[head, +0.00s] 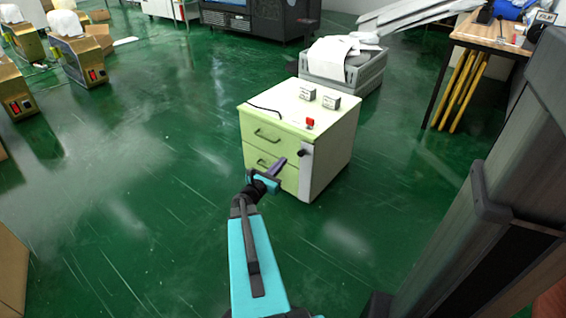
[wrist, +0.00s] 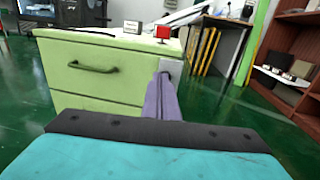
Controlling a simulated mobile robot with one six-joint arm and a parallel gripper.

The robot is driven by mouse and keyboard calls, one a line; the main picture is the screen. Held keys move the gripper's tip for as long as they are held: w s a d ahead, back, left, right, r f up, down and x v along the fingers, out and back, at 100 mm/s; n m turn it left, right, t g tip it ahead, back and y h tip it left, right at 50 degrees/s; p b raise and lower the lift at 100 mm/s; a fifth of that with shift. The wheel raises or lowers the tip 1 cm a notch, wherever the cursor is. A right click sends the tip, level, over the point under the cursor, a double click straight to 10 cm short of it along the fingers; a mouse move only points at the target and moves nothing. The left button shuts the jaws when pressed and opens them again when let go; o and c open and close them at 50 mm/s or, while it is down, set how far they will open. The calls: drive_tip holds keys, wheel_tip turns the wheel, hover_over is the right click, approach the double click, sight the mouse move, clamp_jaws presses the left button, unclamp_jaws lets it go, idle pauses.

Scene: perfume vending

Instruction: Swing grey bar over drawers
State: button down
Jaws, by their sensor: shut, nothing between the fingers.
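A pale green drawer cabinet (head: 330,125) stands on the floor. Its front has an upper drawer (head: 275,146) and a lower drawer (head: 255,162), each with a dark handle. The grey bar (head: 306,178) stands upright along the right edge of the front, with a black knob (head: 301,152) near its top. In the wrist view the top of the grey bar (wrist: 172,68) shows behind my fingers. My gripper (head: 281,163) is shut and empty in front of the drawers, just left of the bar. Its purple fingers (wrist: 162,92) hide most of the bar; contact cannot be told.
A red button (head: 310,122) and two small white boxes (head: 331,102) sit on the cabinet top. A grey crate (head: 345,72) stands behind the cabinet, and a wooden table (head: 492,36) is at the back right.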

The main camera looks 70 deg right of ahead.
drive_tip(key=s+d+b, duration=0.1)
drive_tip(key=d+b, duration=0.2)
drive_tip(key=d, duration=0.9)
drive_tip(key=shift+s+d, duration=0.35)
drive_tip(key=shift+s, duration=0.05)
